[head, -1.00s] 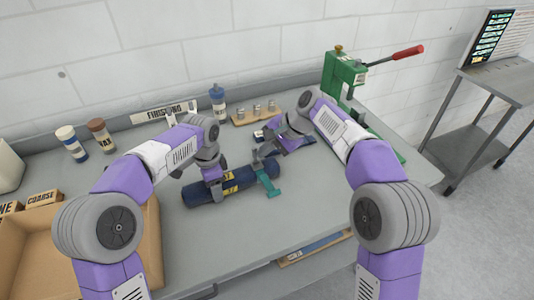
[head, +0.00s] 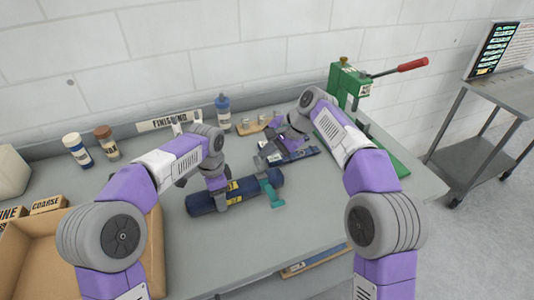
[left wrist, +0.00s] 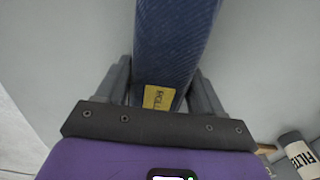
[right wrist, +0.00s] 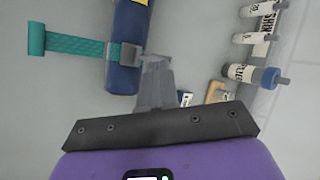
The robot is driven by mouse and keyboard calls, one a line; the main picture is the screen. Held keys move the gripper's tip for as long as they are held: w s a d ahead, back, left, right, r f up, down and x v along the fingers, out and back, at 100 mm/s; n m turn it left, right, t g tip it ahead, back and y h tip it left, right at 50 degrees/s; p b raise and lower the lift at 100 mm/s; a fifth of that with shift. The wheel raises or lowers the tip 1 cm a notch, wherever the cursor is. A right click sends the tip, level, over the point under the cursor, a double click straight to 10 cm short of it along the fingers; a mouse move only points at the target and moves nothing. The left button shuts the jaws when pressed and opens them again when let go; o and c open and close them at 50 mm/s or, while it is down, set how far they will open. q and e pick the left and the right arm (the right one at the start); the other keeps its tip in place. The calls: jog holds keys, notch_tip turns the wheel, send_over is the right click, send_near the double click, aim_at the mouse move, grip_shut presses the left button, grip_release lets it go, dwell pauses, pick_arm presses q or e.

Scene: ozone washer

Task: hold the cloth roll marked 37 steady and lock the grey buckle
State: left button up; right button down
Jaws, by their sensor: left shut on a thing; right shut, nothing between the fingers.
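The dark blue cloth roll (head: 208,201) lies on the grey table with a yellow label (head: 234,188); its number is too small to read for sure. My left gripper (head: 218,199) is shut around the roll near its middle, and the left wrist view shows the roll (left wrist: 178,40) between both fingers. A teal strap (head: 272,192) crosses the roll's right end, its loose end on the table. The grey buckle (right wrist: 131,55) sits on the strap on the roll. My right gripper (right wrist: 155,62) is shut and empty, its tips close beside the buckle; contact is unclear.
Another dark blue bundle (head: 300,153) lies behind the right gripper. A green press (head: 347,85) with a red handle stands at the back right. Bottles (head: 223,110) line the back. An open cardboard box (head: 40,262) is at front left. The table's front middle is clear.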

dwell(0.3)
jog(key=v, duration=1.2)
pick_arm(q)
jog(key=o, duration=1.5)
jog(key=shift+o, duration=0.2)
